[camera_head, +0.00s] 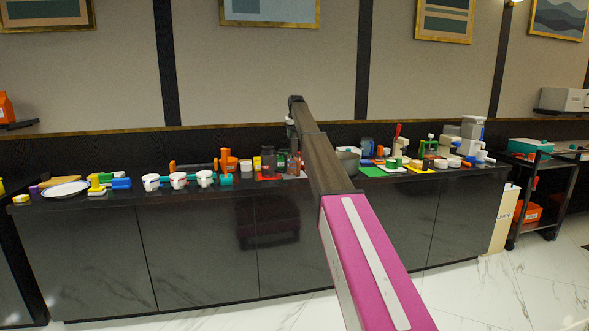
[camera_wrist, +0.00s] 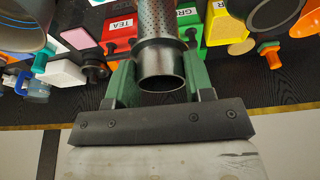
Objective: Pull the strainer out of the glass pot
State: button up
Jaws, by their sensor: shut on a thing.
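The strainer (camera_wrist: 160,63) is a steel tube with a smooth collar and a perforated upper part in the wrist view. My gripper (camera_wrist: 160,78) has its green fingers on both sides of the collar and is shut on it. The perforated part runs out of the top of the picture. I make out no glass around the visible part of the strainer. In the head view, a dark glass vessel (camera_head: 268,158) stands near a red mat, left of my arm; I cannot tell if it is the glass pot. My gripper is mostly hidden behind my arm there.
White cups (camera_head: 178,180) and a plate (camera_head: 65,189) stand left on the crowded counter (camera_head: 120,196).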

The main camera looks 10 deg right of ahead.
jog(key=shift+r, duration=2)
